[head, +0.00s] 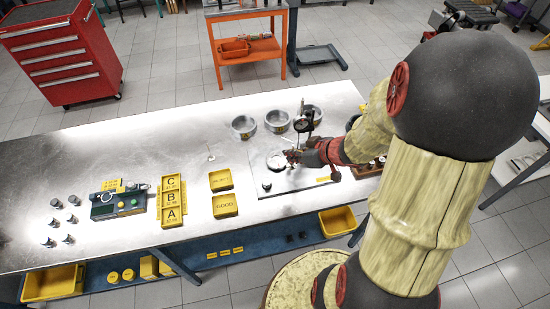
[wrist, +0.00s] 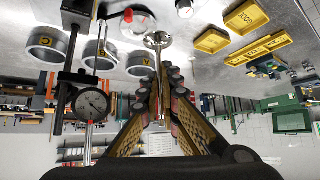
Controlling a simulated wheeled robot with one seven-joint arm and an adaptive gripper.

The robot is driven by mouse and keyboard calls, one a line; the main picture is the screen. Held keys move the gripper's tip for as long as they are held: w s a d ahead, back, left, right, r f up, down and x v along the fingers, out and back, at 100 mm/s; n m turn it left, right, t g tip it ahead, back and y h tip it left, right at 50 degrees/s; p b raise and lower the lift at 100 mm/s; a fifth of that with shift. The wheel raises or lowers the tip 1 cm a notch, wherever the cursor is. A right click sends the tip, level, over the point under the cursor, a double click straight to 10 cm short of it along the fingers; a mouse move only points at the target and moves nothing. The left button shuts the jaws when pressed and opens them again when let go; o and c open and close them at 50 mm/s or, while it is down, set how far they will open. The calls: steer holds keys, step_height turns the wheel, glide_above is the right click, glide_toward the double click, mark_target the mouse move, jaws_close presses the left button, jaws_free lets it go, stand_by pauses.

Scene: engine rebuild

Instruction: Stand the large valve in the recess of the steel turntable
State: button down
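In the wrist view, which is upside down, a shiny valve (wrist: 158,41) has its round head clear of my fingers and its stem running between them. My gripper (wrist: 164,86) appears shut on that stem. In the head view my gripper (head: 291,157) is low over the grey plate, beside the round steel turntable (head: 276,162). The held valve is too small there to make out, and the gap between it and the turntable cannot be told. The recess is not clearly visible.
A dial gauge (wrist: 91,104) on a post stands close to my gripper. Several round metal bowls (head: 243,126) are behind the plate. Yellow GOOD tray (head: 225,205), lettered trays (head: 171,198) and a tester (head: 118,203) lie left. Small parts (head: 68,219) stand far left.

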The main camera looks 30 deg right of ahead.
steer(key=shift+w+d+f+b, duration=0.25)
steer(key=shift+w+f+b, duration=0.75)
steer(key=shift+w+f, duration=1.1)
steer(key=shift+w+d+f+b, duration=0.3)
steer(key=shift+w+f+b, duration=0.75)
steer(key=shift+w+f, duration=1.05)
steer(key=shift+w+d+f+b, duration=0.25)
steer(key=shift+w+f+b, duration=0.75)
steer(key=shift+w+f, duration=1.1)
steer(key=shift+f, duration=0.15)
steer(key=c, duration=2)
jaws_free()
steer(key=shift+c, duration=0.2)
